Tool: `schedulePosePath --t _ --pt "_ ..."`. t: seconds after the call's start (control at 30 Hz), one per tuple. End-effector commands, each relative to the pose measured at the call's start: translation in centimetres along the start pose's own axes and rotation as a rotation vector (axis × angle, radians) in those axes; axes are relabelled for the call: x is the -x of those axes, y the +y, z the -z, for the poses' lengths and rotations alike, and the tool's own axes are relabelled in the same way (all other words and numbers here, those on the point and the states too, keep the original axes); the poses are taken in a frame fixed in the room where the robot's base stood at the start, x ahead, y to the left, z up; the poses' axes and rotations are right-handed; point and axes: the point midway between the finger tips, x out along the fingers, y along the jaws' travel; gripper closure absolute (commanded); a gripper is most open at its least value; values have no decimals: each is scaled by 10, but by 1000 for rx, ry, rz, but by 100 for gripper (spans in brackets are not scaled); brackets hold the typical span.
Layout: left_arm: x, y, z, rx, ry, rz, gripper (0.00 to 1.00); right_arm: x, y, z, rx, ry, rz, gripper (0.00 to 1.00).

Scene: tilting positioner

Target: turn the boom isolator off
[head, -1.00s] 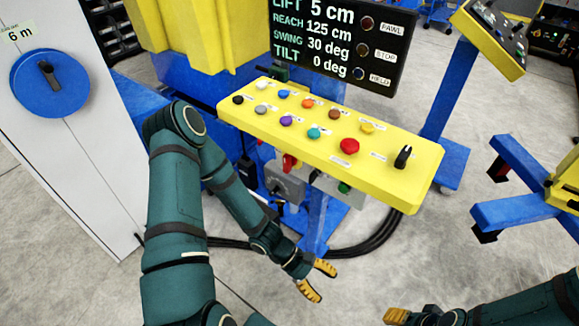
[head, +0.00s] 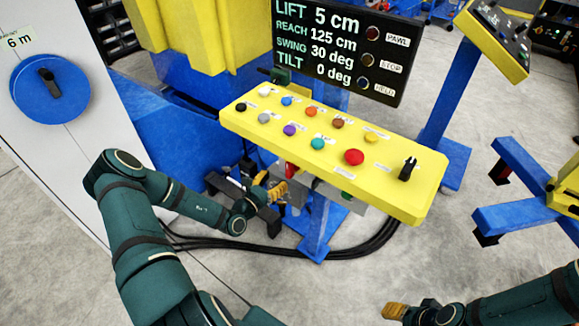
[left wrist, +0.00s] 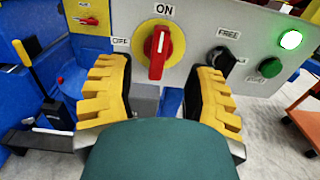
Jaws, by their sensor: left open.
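A red rotary switch (left wrist: 158,52) on a round yellow plate is on a grey panel in the left wrist view. Its handle stands upright, toward the ON label (left wrist: 164,10); an OFF label (left wrist: 121,42) is at its left. No boom isolator name is readable. My left gripper (left wrist: 160,92) is open and empty, its yellow fingers on either side below the switch, with no clear contact. In the head view my left gripper (head: 271,190) is under the yellow console (head: 270,135), which hides most of the switch. My right gripper (head: 395,311) is low at right, its fingers unclear.
Right of the switch are a black FREE selector (left wrist: 223,57), a lit green lamp (left wrist: 291,40) and a green button (left wrist: 270,67). A smaller red switch (left wrist: 89,19) is at upper left. Black cables (head: 350,248) lie on the floor below the console.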

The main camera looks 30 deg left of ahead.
Motion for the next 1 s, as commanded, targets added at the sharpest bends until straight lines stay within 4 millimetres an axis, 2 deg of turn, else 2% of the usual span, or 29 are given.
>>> schedulePosePath --t 0.03,0.2,0.4,0.6,0.9,0.97,1.0 --pt "-12 -1 1 0 -3 2 47 -3 1 -1 1 -2 0 53" --pt "-44 -1 1 -1 -2 2 47 -8 3 -3 2 -7 1 53" --pt "-72 -1 1 0 0 3 47 -12 4 -5 3 -10 1 53" --pt "-84 -1 0 0 0 3 47 -13 5 -5 4 -10 1 53" --pt "-85 -1 0 0 1 3 48 -13 5 -5 4 -10 1 53" --pt "-85 -1 0 0 1 3 69 -13 5 -5 4 -10 1 53" --pt "-85 -1 0 0 1 3 83 -13 5 -5 4 -10 1 53"
